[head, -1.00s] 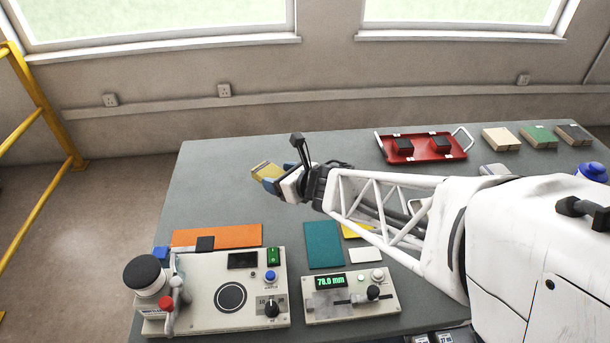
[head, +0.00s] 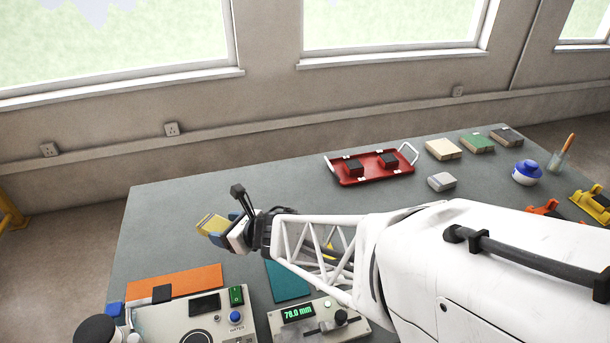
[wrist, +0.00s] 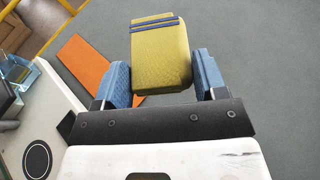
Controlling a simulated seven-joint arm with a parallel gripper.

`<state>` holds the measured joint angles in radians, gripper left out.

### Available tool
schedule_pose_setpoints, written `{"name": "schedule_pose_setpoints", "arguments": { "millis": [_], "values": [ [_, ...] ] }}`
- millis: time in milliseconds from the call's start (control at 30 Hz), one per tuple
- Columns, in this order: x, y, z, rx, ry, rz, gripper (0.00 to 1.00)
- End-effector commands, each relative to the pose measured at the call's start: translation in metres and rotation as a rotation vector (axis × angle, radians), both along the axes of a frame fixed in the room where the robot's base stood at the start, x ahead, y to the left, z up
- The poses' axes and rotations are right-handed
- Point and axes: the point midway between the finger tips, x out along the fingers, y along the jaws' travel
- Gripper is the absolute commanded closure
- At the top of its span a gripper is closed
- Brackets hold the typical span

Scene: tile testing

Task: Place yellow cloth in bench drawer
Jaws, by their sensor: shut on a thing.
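My gripper (head: 226,231) is shut on the yellow cloth (head: 210,223), which is folded into a thick block. The wrist view shows the cloth (wrist: 161,58) between the two blue finger pads (wrist: 162,78), with dark stripes across its far end. The cloth is held above the grey bench (head: 160,215), left of its middle and behind the orange sheet. No bench drawer can be made out in the current views.
An orange sheet (head: 180,283), a teal sheet (head: 287,281), a tester (head: 205,325) and a gauge with a green display (head: 310,325) lie at the front. A red tray (head: 345,180) with two dark blocks and several other blocks stand behind. The back left of the bench is clear.

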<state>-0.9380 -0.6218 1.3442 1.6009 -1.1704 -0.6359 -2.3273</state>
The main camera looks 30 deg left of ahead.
Motion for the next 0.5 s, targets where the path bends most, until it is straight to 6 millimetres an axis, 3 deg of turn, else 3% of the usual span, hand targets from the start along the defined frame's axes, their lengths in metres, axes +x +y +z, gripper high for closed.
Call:
{"name": "schedule_pose_setpoints", "arguments": {
  "millis": [200, 500],
  "values": [
    [0.000, 0.000, -0.025, -0.001, 0.000, 0.000, 0.57],
    [0.000, 0.000, -0.028, 0.000, -0.001, 0.000, 0.57]
  ]
}}
